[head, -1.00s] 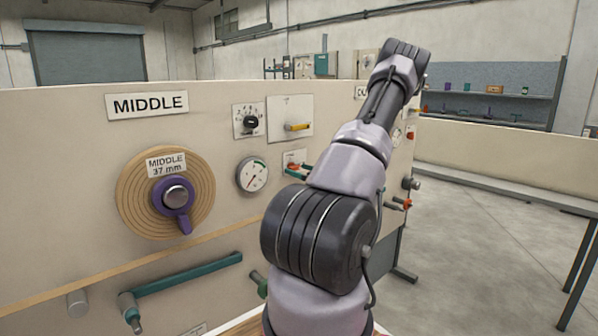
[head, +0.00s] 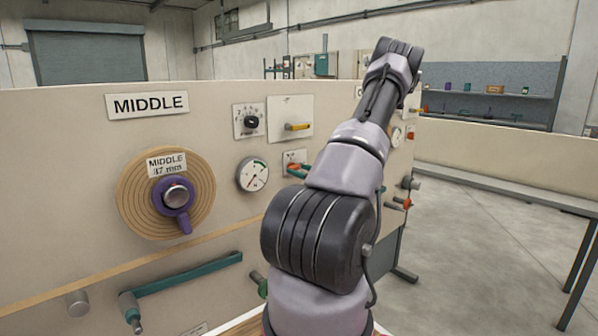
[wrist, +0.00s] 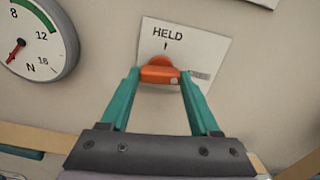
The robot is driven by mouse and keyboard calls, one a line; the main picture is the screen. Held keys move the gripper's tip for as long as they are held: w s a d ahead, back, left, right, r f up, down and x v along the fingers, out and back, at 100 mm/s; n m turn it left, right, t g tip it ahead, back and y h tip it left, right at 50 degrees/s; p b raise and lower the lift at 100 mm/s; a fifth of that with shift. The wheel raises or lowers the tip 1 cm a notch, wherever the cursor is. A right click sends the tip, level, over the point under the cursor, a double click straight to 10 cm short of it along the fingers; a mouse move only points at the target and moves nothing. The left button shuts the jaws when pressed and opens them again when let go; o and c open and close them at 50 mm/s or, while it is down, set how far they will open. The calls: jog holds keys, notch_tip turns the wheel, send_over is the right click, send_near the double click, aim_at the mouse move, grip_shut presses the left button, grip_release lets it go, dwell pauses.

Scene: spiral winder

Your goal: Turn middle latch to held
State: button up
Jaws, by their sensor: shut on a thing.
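The middle latch is orange and shows in the wrist view (wrist: 160,73), with a rounded hub behind its handle. It sits on a white plate (wrist: 210,48) below the word HELD and a short mark. A second label at the right of the plate is too blurred to read. My gripper (wrist: 160,78) has teal fingers, one on each side of the orange handle, shut on it. In the head view the orange latch (head: 293,167) and teal fingers show just left of my arm, which hides part of the plate.
A round gauge (head: 252,174) is left of the latch. Above are a black dial (head: 250,121) and a yellow handle (head: 298,126). A wound roll (head: 135,205) with a purple clamp (head: 185,224) and a teal bar (head: 190,273) are further left. Open floor lies right.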

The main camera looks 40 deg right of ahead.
jog(key=n, duration=0.8)
jog(key=shift+n, duration=0.4)
jog(key=n, duration=0.4)
jog(key=shift+n, duration=1.8)
jog(key=shift+f, duration=0.1)
jog(key=o, duration=1.4)
jog(key=shift+c, duration=0.2)
jog(key=s, duration=1.1)
jog(key=shift+d, duration=0.4)
